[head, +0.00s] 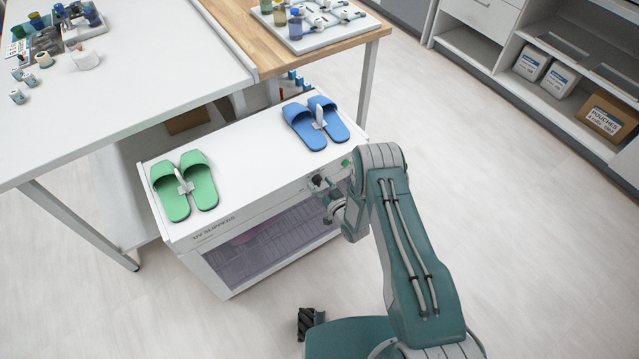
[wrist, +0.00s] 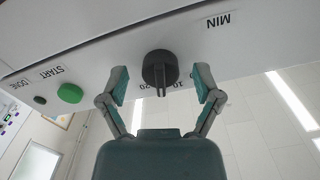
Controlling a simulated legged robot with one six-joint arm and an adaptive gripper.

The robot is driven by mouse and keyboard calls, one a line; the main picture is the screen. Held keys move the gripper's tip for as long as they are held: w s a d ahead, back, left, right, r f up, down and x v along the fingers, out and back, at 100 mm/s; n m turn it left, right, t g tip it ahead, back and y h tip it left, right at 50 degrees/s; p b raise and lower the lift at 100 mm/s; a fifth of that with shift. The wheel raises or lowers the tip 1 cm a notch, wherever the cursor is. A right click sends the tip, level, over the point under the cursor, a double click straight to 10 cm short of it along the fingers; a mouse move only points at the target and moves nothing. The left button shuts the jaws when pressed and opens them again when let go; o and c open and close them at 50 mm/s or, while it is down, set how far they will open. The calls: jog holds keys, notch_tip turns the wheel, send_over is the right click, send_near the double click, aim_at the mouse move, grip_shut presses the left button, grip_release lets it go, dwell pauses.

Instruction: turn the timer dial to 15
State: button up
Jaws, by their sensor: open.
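The timer dial (wrist: 158,68) is a black round knob with a raised grip bar, on the white front panel of the slipper cabinet (head: 205,246). In the wrist view the panel lettering is upside down, and the bar points down in the picture. Printed numbers show partly beside the bar, among them 10 and 20; the mark at the bar's end is hidden. My gripper (wrist: 161,90) is open, with one finger on each side of the dial and a gap to both. In the head view my gripper (head: 331,200) is at the cabinet's front, right of its middle.
A green START button (wrist: 70,93) and a small dark DONE lamp (wrist: 40,100) are on the same panel. Green slippers (head: 184,186) and blue slippers (head: 315,123) lie on the cabinet top. A white table (head: 120,110) stands behind left. Floor at right is clear.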

jog(key=v, duration=1.2)
